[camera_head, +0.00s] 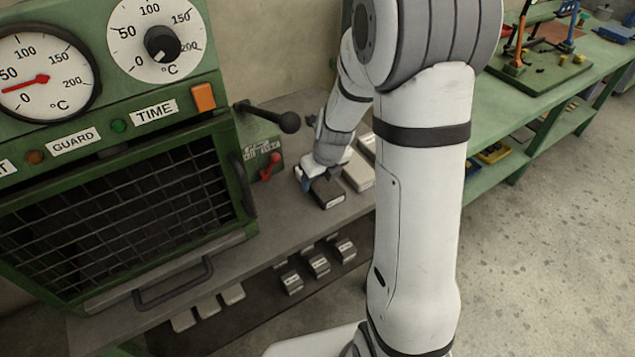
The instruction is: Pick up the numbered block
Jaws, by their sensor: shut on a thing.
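A dark block (330,194) with a pale front edge sits at the grey bench top, in the middle of the view. It could be the numbered block, but any number on it is too small to read. My gripper (314,179) is at the left and back end of this block and is shut on it. The fingers are small and partly hidden, and I cannot tell whether the block is resting on the bench or just above it. Several labelled dark blocks (318,264) stand on the lower shelf.
A green oven (120,190) with dials and a mesh window stands at the left. A black-knobbed lever (289,122) and red handle (270,166) are near my gripper. A pale block (358,174) lies just right. Pale blocks (208,306) sit below. A green workbench (545,102) is at right.

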